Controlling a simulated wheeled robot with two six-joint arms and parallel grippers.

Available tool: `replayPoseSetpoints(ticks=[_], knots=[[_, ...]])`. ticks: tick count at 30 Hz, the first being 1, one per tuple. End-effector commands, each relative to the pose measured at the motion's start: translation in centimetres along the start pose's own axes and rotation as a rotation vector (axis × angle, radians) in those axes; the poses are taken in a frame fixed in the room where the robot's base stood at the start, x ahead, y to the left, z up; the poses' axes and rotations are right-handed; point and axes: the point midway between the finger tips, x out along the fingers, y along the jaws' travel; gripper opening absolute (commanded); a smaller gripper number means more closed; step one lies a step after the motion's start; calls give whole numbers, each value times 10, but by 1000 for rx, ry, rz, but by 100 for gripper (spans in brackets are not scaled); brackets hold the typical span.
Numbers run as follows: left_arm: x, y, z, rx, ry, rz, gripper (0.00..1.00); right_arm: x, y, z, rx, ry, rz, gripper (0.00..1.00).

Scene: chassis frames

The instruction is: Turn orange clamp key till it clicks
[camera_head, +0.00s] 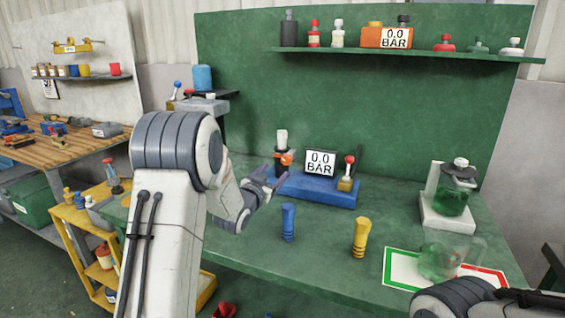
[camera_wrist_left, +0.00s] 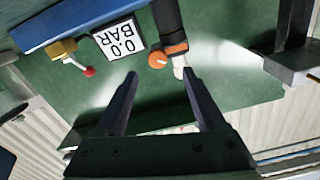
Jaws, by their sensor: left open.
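The orange clamp key (camera_head: 286,158) sits on the white-topped post (camera_head: 282,138) at the left end of the blue base (camera_head: 315,190). In the left wrist view the orange key (camera_wrist_left: 165,57) is near the tips of my fingers, on a dark cylinder with a white end. My left gripper (camera_head: 268,179) is open and empty, just in front of the key; in the left wrist view its fingers (camera_wrist_left: 160,74) stand apart below it. I cannot see contact. The display (camera_head: 320,163) beside it reads 0.0 BAR. My right gripper does not show, only part of that arm.
A yellow fitting with a red-knobbed lever (camera_head: 347,172) stands right of the display. A blue peg (camera_head: 288,222) and a yellow peg (camera_head: 361,237) stand in front. A clear jar (camera_head: 440,258) is on the marked mat (camera_head: 400,275). A green-filled bottle (camera_head: 454,198) stands at the right.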

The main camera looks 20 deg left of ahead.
Motion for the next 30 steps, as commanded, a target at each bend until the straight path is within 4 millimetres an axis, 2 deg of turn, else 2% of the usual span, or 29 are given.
replayPoseSetpoints(ticks=[1,6,12,17,24,26,27,30], knots=[[12,2,-2,0,2,5,72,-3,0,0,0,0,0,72],[44,4,-2,0,2,6,72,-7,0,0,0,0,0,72],[68,5,-1,0,0,6,72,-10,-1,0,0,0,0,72],[75,4,-1,0,1,4,72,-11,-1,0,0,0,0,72],[75,2,0,-1,0,2,72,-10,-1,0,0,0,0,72],[75,2,0,-1,0,2,52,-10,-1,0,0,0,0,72],[75,2,0,-1,0,1,37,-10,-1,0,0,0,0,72],[74,1,0,-1,0,1,0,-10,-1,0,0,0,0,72]])
